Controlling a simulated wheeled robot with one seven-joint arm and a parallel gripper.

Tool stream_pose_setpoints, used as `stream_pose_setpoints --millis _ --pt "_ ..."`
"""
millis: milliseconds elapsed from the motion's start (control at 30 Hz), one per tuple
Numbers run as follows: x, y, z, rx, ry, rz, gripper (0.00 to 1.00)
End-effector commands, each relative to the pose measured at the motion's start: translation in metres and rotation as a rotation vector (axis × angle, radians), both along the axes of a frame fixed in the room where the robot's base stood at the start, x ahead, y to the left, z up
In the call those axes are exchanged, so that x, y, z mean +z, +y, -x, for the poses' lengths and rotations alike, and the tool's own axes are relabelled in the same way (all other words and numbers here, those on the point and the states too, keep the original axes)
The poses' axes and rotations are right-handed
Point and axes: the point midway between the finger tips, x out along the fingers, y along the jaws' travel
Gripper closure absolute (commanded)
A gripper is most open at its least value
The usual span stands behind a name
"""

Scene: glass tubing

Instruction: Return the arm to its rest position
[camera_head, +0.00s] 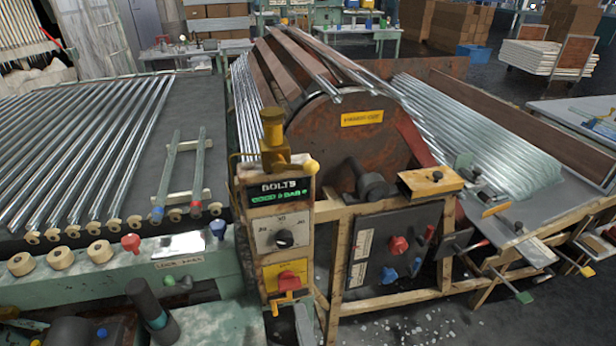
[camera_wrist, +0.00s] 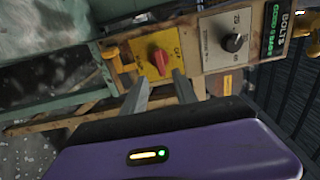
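My gripper (camera_wrist: 159,76) is in the wrist view. Its two grey fingers stand apart with nothing visible between them. Its purple body fills the bottom of that view. The fingertips point at the lower edge of a yellow switch plate with a red knob (camera_wrist: 160,58); the knob shows just beyond them. I cannot tell whether a finger touches the plate. In the head view the same red knob (camera_head: 288,279) sits low on the control post. I cannot clearly make out my gripper in the head view.
The control post bears a grey dial (camera_head: 284,239) and a lit green display (camera_head: 279,190). Right of it are a rusty drum (camera_head: 340,140) and a black switch panel (camera_head: 385,255). Glass tubes (camera_head: 80,140) lie on the left rack. A green rail (camera_head: 110,270) runs along the front.

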Motion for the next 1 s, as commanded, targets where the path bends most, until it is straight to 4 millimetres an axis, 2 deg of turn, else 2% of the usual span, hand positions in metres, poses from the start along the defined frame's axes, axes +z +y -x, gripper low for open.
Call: stream_pose_setpoints --millis 133,233,367,567,800,1000 --pt "0.004 0.001 0.0 0.005 -0.028 0.063 0.65" --pt "0.03 0.0 -0.001 0.004 -0.111 0.162 0.65" --pt "0.049 -0.021 0.025 -0.02 -0.198 0.35 0.65" --pt "0.062 -0.067 0.077 -0.074 -0.262 0.64 0.65" --pt "0.078 -0.13 0.158 -0.122 -0.27 1.029 0.65" --pt "0.097 -0.172 0.223 -0.114 -0.227 1.323 0.65"
